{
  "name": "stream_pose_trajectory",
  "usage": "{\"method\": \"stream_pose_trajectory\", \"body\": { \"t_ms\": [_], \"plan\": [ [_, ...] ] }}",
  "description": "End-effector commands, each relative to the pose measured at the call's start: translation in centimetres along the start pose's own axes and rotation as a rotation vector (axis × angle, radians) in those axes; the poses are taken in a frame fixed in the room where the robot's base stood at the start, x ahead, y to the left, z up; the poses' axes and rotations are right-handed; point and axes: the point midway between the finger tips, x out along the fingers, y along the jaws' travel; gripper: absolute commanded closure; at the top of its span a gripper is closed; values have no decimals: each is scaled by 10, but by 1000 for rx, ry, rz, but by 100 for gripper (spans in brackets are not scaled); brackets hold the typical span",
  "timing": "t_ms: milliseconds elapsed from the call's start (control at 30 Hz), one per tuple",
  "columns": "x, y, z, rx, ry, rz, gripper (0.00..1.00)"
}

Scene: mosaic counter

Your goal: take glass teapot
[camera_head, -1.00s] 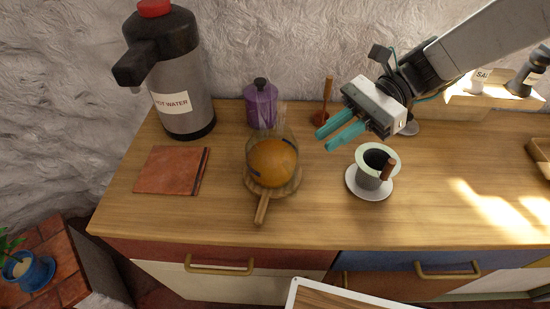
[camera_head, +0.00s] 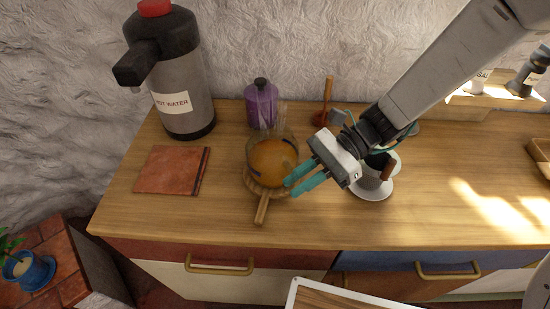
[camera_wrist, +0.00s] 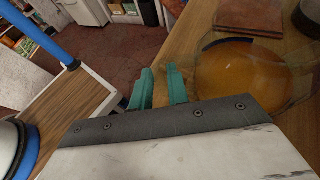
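My gripper (camera_head: 292,186), with two teal fingers, is at the teapot's lower right in the head view. Its fingers are parted with a gap between them, and nothing is seen held. In the wrist view the teapot (camera_wrist: 240,72) is to the right of the fingers (camera_wrist: 159,86), not between them. Whether a finger touches the glass cannot be told.
A purple moka pot (camera_head: 261,104) stands close behind the teapot. A cup on a white saucer (camera_head: 371,189) is partly hidden behind my arm. The counter's front left is clear.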

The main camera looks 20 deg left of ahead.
Motion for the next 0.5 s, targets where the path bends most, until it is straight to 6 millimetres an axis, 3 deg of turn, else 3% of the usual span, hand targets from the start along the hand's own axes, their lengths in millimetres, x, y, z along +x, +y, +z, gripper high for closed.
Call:
{"method": "stream_pose_trajectory", "body": {
  "t_ms": [100, 333, 367, 400, 500],
  "plan": [
    [10, 0, 0, 0, 0, 2, 83],
    [11, 0, 0, -1, 0, 0, 83],
    [11, 0, 0, 0, 0, 0, 86],
    [11, 0, 0, -1, 0, 0, 97],
    [11, 0, 0, -1, 0, 0, 100]
  ]
}}
